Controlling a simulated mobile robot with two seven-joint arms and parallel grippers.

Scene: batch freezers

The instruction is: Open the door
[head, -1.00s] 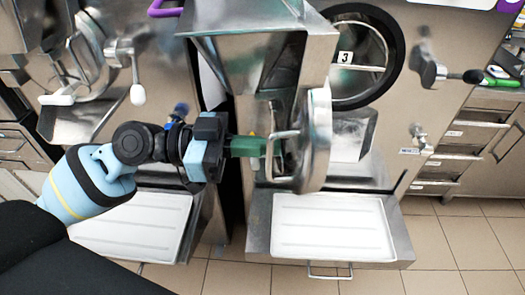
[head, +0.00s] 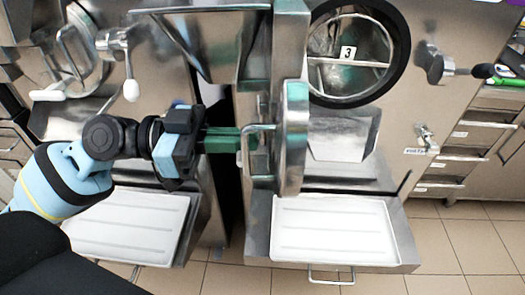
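The round metal door (head: 294,140) of the machine stands open, seen nearly edge-on, swung out to the left of its round opening (head: 355,55) marked 3. A loop-shaped metal handle (head: 246,150) is on the door's left face. My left gripper (head: 250,140) reaches in from the left with its green fingers at the handle's upright bar, and it appears shut on it. The fingertips are partly hidden behind the bar. My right gripper is not in view.
A metal hopper (head: 215,45) hangs above the door. A white tray (head: 330,255) sits below it, and another white tray (head: 125,245) lies lower left. A latch with a black knob (head: 450,70) projects at the right. Tiled floor (head: 440,240) is clear at lower right.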

